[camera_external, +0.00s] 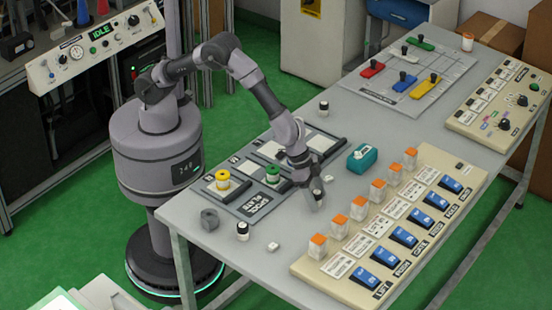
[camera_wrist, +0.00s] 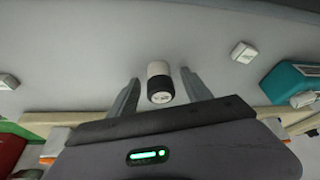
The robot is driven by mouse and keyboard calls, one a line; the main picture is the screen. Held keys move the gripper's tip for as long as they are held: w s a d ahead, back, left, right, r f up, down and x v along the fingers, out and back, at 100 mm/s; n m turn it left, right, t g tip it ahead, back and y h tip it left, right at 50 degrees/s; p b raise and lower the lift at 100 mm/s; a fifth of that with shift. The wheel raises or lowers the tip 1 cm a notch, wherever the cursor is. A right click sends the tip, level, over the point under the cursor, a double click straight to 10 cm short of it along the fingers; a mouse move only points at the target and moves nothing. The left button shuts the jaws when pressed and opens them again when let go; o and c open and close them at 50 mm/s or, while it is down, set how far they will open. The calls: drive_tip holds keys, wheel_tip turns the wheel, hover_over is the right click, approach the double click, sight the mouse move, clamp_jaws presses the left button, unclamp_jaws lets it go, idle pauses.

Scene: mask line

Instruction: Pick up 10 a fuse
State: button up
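A small white cylinder with a black band (camera_wrist: 160,80), which looks like a fuse, lies between my fingertips in the wrist view. Its end carries a mark too small to read, so I cannot tell its rating. My gripper (camera_wrist: 158,88) is open, with a finger on either side of the cylinder and visible gaps. In the external view my gripper (camera_external: 317,198) points down low over the table and hides most of what is between its fingers. Similar black and white cylinders stand at the front left (camera_external: 242,231) and farther back (camera_external: 323,108).
A teal box (camera_external: 362,158) stands right of my gripper. A cream panel (camera_external: 302,264) with blue switches and orange-topped blocks lies at the right. Small white blocks (camera_external: 273,246) lie nearby.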

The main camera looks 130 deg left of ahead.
clamp_jaws()
